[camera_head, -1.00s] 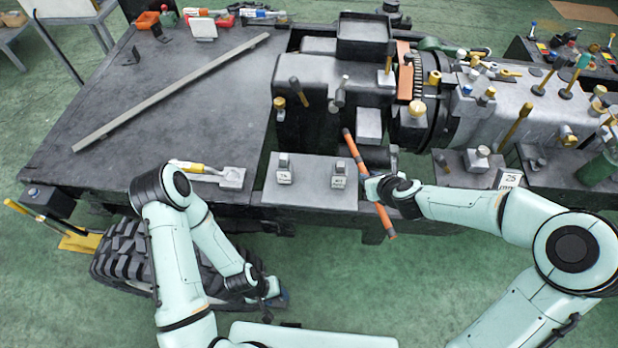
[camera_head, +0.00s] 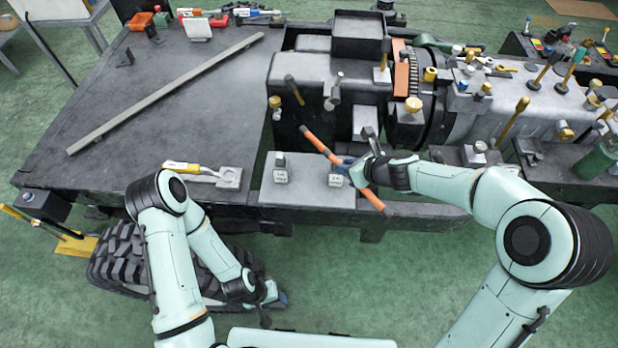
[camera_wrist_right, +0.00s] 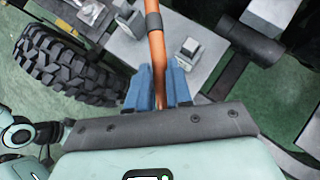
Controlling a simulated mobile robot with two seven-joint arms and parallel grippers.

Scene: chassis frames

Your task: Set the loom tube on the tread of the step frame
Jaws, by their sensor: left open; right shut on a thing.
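The loom tube (camera_head: 318,143) is a thin orange rod with dark bands. My right gripper (camera_head: 352,168) is shut on it near its middle. The tube slants from upper left to lower right, over the right part of a flat grey plate (camera_head: 308,184) that looks like the step frame's tread. I cannot tell its height above the plate. In the right wrist view the tube (camera_wrist_right: 157,50) runs between the blue fingers (camera_wrist_right: 158,88). My left gripper (camera_head: 270,295) is open and low beside the tyre, away from the tube.
Two small metal blocks stand on the plate, a left one (camera_head: 281,172) and a right one (camera_head: 336,178) close to the tube. Large machinery (camera_head: 330,85) rises behind. A dark deck (camera_head: 170,120) with a long bar (camera_head: 165,95) lies left. A tyre (camera_head: 125,262) sits below it.

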